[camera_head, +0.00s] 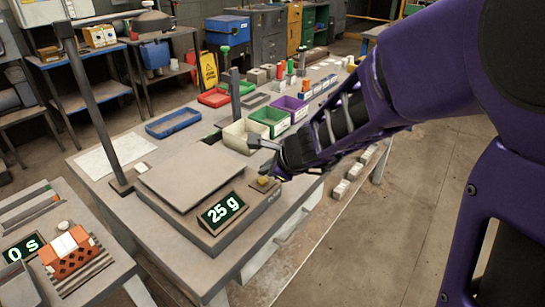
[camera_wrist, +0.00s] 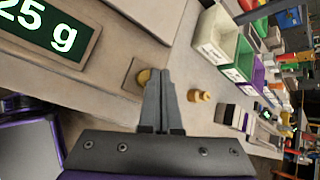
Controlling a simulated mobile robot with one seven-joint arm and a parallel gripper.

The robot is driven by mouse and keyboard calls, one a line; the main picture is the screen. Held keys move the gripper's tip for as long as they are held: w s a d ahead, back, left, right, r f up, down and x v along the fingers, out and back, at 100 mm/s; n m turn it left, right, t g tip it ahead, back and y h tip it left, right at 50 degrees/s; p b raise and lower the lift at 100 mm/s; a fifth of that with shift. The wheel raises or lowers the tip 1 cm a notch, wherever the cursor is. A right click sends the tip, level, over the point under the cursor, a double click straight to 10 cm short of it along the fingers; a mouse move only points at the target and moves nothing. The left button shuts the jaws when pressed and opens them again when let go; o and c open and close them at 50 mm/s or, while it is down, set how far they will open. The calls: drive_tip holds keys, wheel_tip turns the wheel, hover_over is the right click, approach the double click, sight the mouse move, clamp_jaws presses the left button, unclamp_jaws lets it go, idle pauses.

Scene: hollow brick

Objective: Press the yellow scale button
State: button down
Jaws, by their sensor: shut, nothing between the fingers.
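The scale (camera_head: 197,180) stands on the workbench with a flat, empty-looking plate. Its display (camera_head: 221,212) reads "25 g", and part of that display shows in the wrist view (camera_wrist: 50,25). The yellow scale button (camera_head: 264,181) sits on the scale's front right corner, beside the display. In the wrist view the button (camera_wrist: 143,76) is just left of my fingertips and partly hidden by them. My gripper (camera_wrist: 162,72) is shut and empty, close to the button. I cannot tell whether the fingertips touch it. In the head view my dark hand hangs just above and right of the button.
A small brass-coloured piece (camera_wrist: 200,96) stands right of my fingers. Cream (camera_head: 238,136), green (camera_head: 271,121) and purple (camera_head: 291,108) bins line the bench behind. A blue tray (camera_head: 173,122) lies farther left. A post (camera_head: 95,105) rises at the scale's back left.

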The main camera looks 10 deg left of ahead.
sight(266, 183)
idle(0.7)
drive_tip(key=shift+f, duration=0.4)
drive_tip(key=shift+f, duration=0.4)
idle(0.3)
drive_tip(key=shift+r, duration=0.15)
drive_tip(key=shift+r+p, duration=0.65)
drive_tip(key=shift+r, duration=0.15)
drive_tip(key=shift+r+p, duration=2.25)
drive_tip(key=shift+r, duration=0.1)
